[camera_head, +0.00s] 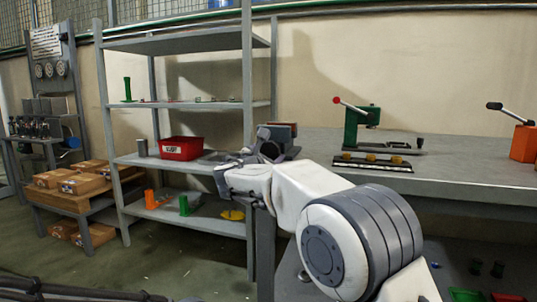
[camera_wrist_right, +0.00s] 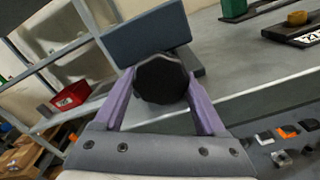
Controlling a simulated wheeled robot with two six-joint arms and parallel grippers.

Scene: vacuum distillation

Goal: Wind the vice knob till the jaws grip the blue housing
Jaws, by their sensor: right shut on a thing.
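The vice (camera_head: 287,150) stands at the left end of the grey workbench, partly hidden behind my right gripper. In the right wrist view its round black knob (camera_wrist_right: 161,80) faces me, between the two purple fingers of my right gripper (camera_wrist_right: 162,88). The gripper is shut on the knob. A blue-grey block (camera_wrist_right: 145,35) shows just behind and above the knob; I take it for the blue housing or a jaw face. The gap between the jaws and the housing is hidden from both views. My right gripper also shows in the head view (camera_head: 262,156). My left gripper is not in view.
On the workbench (camera_head: 460,178), a green lever press (camera_head: 362,122) and a dark strip with yellow-brown round pieces (camera_head: 372,162) stand to the right. A shelf rack with a red bin (camera_head: 181,148) is to the left. The bench front is clear.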

